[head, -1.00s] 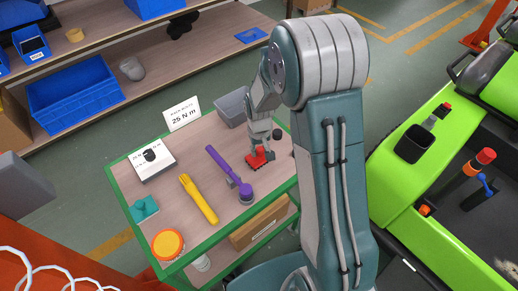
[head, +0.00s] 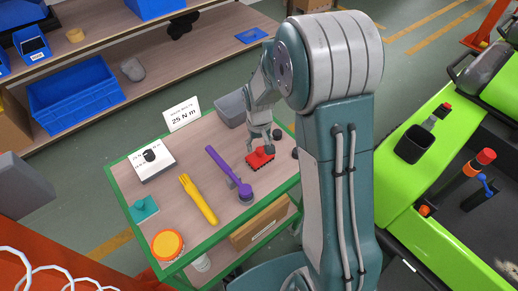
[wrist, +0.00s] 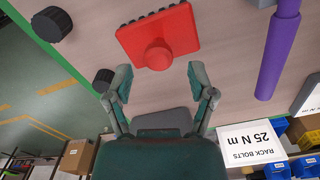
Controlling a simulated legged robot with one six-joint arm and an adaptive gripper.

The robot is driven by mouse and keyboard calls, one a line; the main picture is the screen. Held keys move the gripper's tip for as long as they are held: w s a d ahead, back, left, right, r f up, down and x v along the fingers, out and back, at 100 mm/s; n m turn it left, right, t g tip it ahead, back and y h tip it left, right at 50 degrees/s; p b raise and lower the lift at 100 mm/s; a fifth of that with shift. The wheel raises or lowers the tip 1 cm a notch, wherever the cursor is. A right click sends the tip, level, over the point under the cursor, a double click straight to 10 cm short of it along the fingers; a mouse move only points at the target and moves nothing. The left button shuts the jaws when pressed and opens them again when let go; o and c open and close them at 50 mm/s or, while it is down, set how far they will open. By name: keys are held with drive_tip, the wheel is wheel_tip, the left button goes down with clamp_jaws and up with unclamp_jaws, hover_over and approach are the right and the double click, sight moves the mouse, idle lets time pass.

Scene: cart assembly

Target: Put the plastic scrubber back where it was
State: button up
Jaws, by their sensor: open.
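The red scrubber (head: 260,158), a flat block with a round knob and a toothed edge, lies on the right part of the green-edged table (head: 123,187). In the wrist view the red scrubber (wrist: 180,27) lies flat with its knob towards me. My gripper (wrist: 160,78) is open and empty, its two fingers spread on either side, just short of the knob. In the head view my gripper (head: 261,142) is just above the red scrubber, and a gap to it seems to show.
A purple-handled tool (head: 228,172) lies left of the scrubber, then a yellow tool (head: 197,199). Dark round knobs (wrist: 52,23) are close by on the other side. A grey bin (head: 230,107) and a torque sign (head: 182,114) stand behind.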

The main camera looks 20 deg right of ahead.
sight(259, 149)
drive_tip(key=s+r+t, duration=0.1)
drive_tip(key=s+r, duration=0.4)
drive_tip(key=r, duration=0.5)
drive_tip(key=s+r+t, duration=0.2)
drive_tip(key=s+r, duration=0.2)
drive_tip(key=r, duration=0.6)
drive_tip(key=s+r+t, duration=0.2)
drive_tip(key=s+r, duration=0.2)
drive_tip(key=s, duration=0.8)
drive_tip(key=shift+s+m+t, duration=0.25)
drive_tip(key=shift+m+t, duration=0.05)
drive_tip(key=shift+m, duration=0.1)
drive_tip(key=shift+r, duration=0.1)
